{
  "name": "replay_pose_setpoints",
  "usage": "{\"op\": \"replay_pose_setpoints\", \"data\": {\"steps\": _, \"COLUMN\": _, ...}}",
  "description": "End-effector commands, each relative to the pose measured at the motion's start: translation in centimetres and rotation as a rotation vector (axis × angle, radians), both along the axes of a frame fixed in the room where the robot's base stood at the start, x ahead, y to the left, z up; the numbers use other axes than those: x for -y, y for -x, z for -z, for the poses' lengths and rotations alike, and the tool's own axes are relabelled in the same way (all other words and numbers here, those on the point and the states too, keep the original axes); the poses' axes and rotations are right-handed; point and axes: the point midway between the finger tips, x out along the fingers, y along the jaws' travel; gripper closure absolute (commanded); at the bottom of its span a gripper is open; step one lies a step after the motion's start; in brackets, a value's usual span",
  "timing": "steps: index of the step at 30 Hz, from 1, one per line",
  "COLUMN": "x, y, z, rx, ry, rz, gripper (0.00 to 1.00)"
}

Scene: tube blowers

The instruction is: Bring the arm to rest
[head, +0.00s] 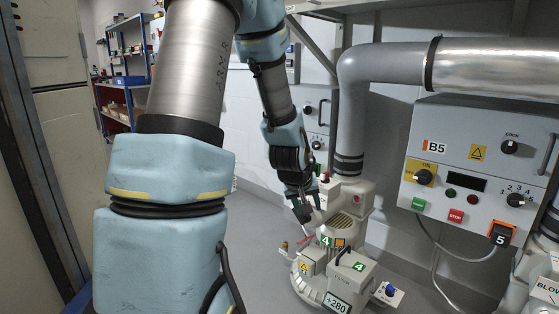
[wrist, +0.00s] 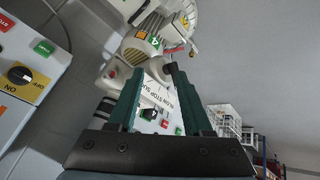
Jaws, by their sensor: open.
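My gripper (head: 304,207) hangs down in the middle of the head view, close to the top of the beige blower (head: 345,228) marked 4. Touching or apart cannot be told there. In the wrist view, the two dark green fingers of my gripper (wrist: 155,75) are spread apart. The blower (wrist: 142,45) lies beyond their tips. A white panel (wrist: 158,98) with lettering, a knob and coloured buttons shows between the fingers, and nothing appears gripped. My arm is bent and reaches forward and down.
A control box (head: 480,165) labelled B5 hangs on the right wall. A thick grey pipe (head: 352,110) rises behind the blower. Another machine (head: 540,275) stands at the right edge. A blue shelf rack (head: 128,90) stands far left. Grey floor (head: 255,225) is open left of the blower.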

Motion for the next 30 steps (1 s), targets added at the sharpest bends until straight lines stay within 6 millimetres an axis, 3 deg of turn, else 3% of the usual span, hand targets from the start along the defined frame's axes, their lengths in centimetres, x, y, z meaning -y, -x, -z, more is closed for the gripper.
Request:
{"op": "replay_pose_setpoints", "data": {"steps": 1, "x": -2.8, "y": 1.7, "z": -0.7, "rx": -0.038, "ry": -0.065, "rz": 0.005, "gripper": 0.50}}
{"op": "replay_pose_setpoints", "data": {"steps": 6, "x": -9.4, "y": 7.5, "z": -1.8, "rx": -0.189, "ry": -0.209, "rz": 0.042, "gripper": 0.50}}
{"op": "replay_pose_setpoints", "data": {"steps": 13, "x": -14.6, "y": 15.3, "z": -3.3, "rx": -0.374, "ry": -0.284, "rz": 0.090, "gripper": 0.50}}
{"op": "replay_pose_setpoints", "data": {"steps": 23, "x": -14.4, "y": 15.1, "z": -10.7, "rx": -0.374, "ry": -0.285, "rz": 0.095, "gripper": 0.50}}
{"op": "replay_pose_setpoints", "data": {"steps": 30, "x": -14.4, "y": 15.0, "z": -17.9, "rx": -0.373, "ry": -0.285, "rz": 0.095, "gripper": 0.50}}
